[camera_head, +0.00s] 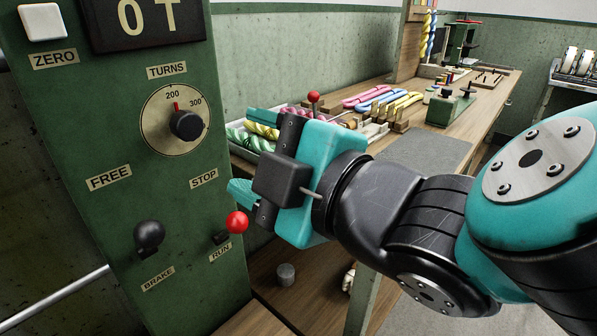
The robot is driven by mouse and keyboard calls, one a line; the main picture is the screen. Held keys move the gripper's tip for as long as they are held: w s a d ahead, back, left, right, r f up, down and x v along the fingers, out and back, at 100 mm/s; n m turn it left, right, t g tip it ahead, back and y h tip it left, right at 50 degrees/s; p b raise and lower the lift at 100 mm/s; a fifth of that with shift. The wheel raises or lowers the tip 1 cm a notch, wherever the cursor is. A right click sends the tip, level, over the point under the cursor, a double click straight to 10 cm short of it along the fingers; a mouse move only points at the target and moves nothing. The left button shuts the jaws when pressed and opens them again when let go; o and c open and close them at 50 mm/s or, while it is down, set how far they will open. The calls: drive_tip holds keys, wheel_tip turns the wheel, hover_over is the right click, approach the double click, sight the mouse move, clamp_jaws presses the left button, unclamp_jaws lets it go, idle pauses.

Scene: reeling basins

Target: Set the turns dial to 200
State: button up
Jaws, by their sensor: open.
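The turns dial (163,138) is a round cream face on the green panel, below the TURNS plate (167,71). Its black knob (187,125) sits in front of the face. A red pointer (177,106) shows above the knob, close under the 200 mark; the 300 mark is to the right. Part of the face is hidden behind the knob. My gripper (242,150) is to the right of the dial, its teal fingers apart and pointing left at the panel. It holds nothing and appears clear of the knob.
The red-balled STOP/RUN lever (237,222) is close to my lower finger. A black brake knob (149,235) and white ZERO button (41,22) are on the panel. The display (145,20) reads "0 T". A wooden bench (480,103) holding coloured skeins stands behind my gripper.

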drive_tip(key=shift+b+v, duration=2.05)
drive_tip(key=shift+v, duration=0.2)
drive_tip(key=shift+s, duration=0.1)
drive_tip(key=w+d+f+m+g+h, duration=0.35)
drive_tip(key=d+f+m+h, duration=0.25)
drive_tip(key=d+f+m, duration=0.4)
drive_tip(key=s+d+f+m+g+h, duration=0.3)
drive_tip(key=s+d+f+m+g, duration=0.25)
drive_tip(key=s+g, duration=0.2)
wheel_tip(320, 180, up, 16)
drive_tip(key=p, duration=1.6)
drive_tip(key=shift+d+r+g, duration=0.2)
drive_tip(key=shift+d+g, duration=0.05)
drive_tip(key=shift+g, duration=0.05)
